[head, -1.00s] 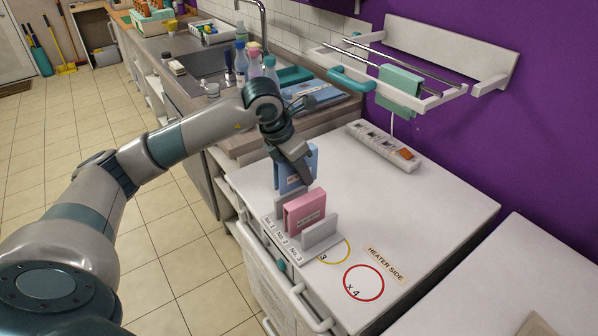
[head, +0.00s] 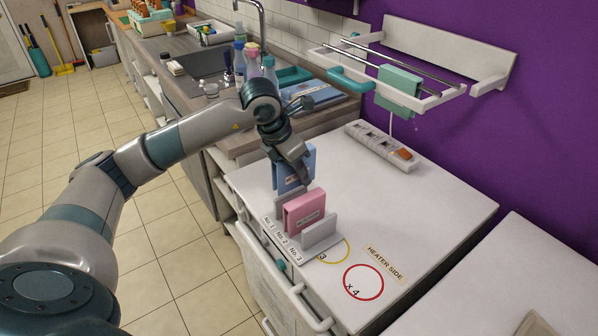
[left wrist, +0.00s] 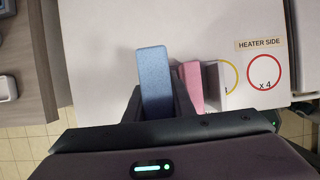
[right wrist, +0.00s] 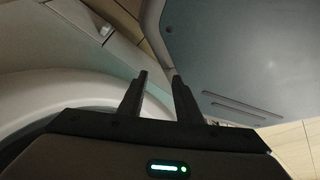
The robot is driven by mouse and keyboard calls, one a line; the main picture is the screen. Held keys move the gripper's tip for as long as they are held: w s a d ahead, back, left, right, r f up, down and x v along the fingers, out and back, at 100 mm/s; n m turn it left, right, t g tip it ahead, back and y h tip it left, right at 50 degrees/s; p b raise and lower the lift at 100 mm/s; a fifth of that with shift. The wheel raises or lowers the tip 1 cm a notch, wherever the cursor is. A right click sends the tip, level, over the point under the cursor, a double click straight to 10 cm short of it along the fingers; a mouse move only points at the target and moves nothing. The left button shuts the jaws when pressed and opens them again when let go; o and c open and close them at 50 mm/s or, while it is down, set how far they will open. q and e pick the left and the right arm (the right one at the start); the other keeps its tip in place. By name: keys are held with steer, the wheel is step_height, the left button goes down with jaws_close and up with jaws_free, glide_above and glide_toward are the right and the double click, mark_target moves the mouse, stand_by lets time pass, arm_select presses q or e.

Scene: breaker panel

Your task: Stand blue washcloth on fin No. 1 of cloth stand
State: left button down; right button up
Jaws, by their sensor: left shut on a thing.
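The blue washcloth (head: 295,170) is upright between the fingers of my left gripper (head: 296,162); it also shows in the left wrist view (left wrist: 155,75). My left gripper is shut on it. The cloth is at the No. 1 end of the cloth stand (head: 318,252), just behind the grey fin No. 1 (head: 287,198) in the head view. I cannot tell whether it touches the fin. A pink washcloth (head: 305,210) stands over fin No. 2. Fin No. 3 (head: 320,234) is bare. My right gripper (right wrist: 160,75) is open and empty, away from the stand.
The stand is on a white top with a red circle (head: 363,282) and a yellow circle beside it. A power strip (head: 382,146) lies at the back. A wall rack (head: 440,100) holds a green cloth (head: 398,90). A sink counter is at the back left.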

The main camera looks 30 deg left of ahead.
steer(key=shift+t+y, duration=0.3)
steer(key=shift+t, duration=0.4)
steer(key=shift+w+a+r+b, duration=0.25)
steer(key=shift+w+a, duration=0.1)
steer(key=shift+w, duration=0.55)
steer(key=shift+w+a+r+b, duration=0.1)
steer(key=shift+w+a+b, duration=0.25)
steer(key=shift+w, duration=0.5)
steer(key=shift+w+a+r+b, duration=0.2)
steer(key=shift+w+a, duration=0.2)
steer(key=shift+w, duration=0.5)
steer(key=shift+w, duration=0.1)
